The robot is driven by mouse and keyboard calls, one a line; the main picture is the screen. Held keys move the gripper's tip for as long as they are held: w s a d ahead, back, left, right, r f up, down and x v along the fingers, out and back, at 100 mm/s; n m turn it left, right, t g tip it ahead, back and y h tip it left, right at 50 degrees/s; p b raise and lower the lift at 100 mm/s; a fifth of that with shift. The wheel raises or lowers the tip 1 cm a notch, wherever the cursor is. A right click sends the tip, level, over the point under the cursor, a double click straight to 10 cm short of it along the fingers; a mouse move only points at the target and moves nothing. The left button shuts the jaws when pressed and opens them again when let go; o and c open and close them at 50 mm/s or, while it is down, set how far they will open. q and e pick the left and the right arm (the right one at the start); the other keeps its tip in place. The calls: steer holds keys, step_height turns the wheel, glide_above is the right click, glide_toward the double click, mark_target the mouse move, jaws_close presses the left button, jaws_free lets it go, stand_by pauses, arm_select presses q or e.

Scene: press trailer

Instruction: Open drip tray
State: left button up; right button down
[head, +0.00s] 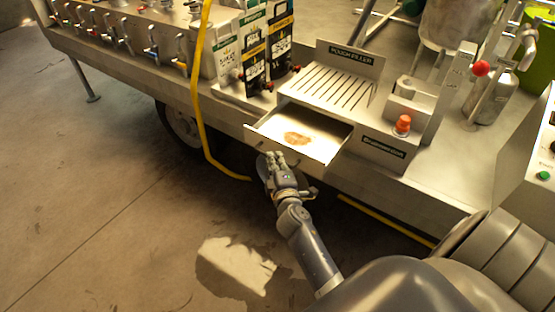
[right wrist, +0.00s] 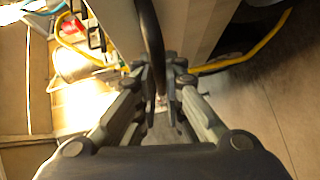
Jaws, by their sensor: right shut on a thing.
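The drip tray (head: 325,146) is a metal drawer under the slatted pouch filler (head: 328,86) in the head view. It stands pulled out from the trailer's front, and a brown stain shows on its pale floor. My right gripper (head: 270,160) is at the tray's front face, toward its left end, shut on the tray's handle. In the right wrist view, a dark curved bar (right wrist: 152,45) runs between the fingers of my right gripper (right wrist: 161,85). The fingers hide most of the grip. My left gripper is not in view.
A yellow hose (head: 199,100) hangs down left of the tray. A red-orange button (head: 403,124) sits on a box to the right. A row of taps (head: 125,38) lines the trailer at upper left. The floor (head: 110,190) in front is clear.

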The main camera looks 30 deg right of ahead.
steer(key=c, duration=1.7)
jaws_free()
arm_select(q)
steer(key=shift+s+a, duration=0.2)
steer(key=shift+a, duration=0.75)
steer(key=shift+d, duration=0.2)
arm_select(e)
steer(key=v, duration=0.7)
steer(key=shift+s+a, duration=0.15)
steer(key=shift+s, duration=0.1)
